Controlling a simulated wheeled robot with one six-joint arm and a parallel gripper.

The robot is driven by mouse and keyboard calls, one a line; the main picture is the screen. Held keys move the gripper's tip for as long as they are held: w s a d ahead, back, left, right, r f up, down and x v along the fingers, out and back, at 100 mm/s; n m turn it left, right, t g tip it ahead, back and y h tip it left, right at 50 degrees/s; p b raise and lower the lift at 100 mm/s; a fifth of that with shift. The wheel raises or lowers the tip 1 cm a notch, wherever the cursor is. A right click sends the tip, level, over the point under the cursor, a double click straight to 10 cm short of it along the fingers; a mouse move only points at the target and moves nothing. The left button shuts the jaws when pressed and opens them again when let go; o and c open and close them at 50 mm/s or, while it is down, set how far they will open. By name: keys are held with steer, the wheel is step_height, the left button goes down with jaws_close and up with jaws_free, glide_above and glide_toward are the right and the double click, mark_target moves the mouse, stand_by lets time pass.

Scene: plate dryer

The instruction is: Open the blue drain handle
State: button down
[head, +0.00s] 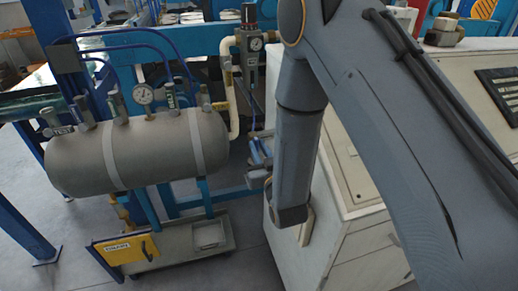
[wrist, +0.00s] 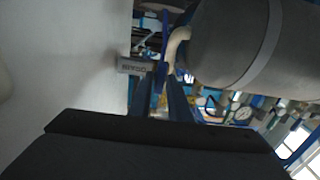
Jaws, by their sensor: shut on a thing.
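My gripper (head: 260,156) is low at the end of my arm, between the grey tank's right end and the white cabinet. It also shows in the wrist view (wrist: 169,92), where its two narrow fingers reach up from the dark gripper body. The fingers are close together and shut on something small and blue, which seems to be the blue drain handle. The handle is mostly hidden by the fingers and my arm, so I cannot tell its angle. A small grey labelled tag (wrist: 132,65) sits just left of the fingers; its text is unreadable.
A regulator (head: 250,60) and pale pipe (head: 231,95) stand behind the gripper. The white cabinet (head: 360,225) is close on the right. A yellow labelled panel (head: 125,249) is low left.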

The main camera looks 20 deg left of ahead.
steer(key=shift+w, duration=0.1)
steer(key=c, duration=1.8)
jaws_free()
steer(key=shift+s+d, duration=0.25)
steer(key=shift+s, duration=0.2)
steer(key=b+v, duration=0.1)
steer(key=v, duration=0.5)
steer(key=shift+s+d, duration=0.2)
steer(key=shift+s, duration=0.1)
